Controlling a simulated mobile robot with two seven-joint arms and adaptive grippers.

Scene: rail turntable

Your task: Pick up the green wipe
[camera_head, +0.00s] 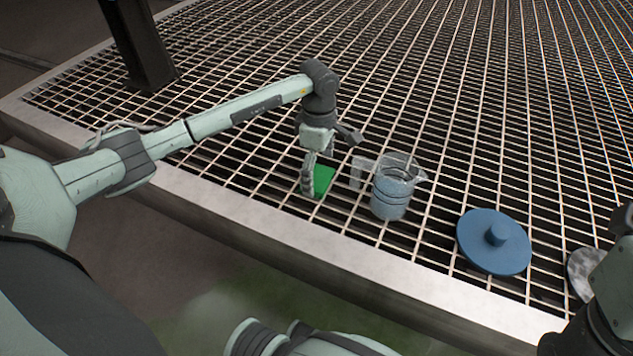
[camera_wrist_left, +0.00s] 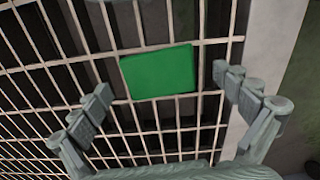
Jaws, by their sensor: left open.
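The green wipe (camera_head: 324,179) is a small flat green rectangle lying on the metal grating, near its front edge, in the head view. It also shows in the left wrist view (camera_wrist_left: 158,72), unobstructed, beyond and between the fingertips. My left gripper (camera_head: 309,184) is above and beside the wipe, partly covering its left side in the head view. In the left wrist view my left gripper (camera_wrist_left: 166,95) has its two fingers spread wide, with nothing between them. My right arm shows at the lower right of the head view, but its fingers cannot be made out.
A clear jug (camera_head: 391,196) with bluish contents stands just right of the wipe. A blue disc-shaped lid with a knob (camera_head: 493,243) lies further right, and a grey round object (camera_head: 580,272) is partly hidden by my right arm. The grating (camera_head: 420,90) behind is clear.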

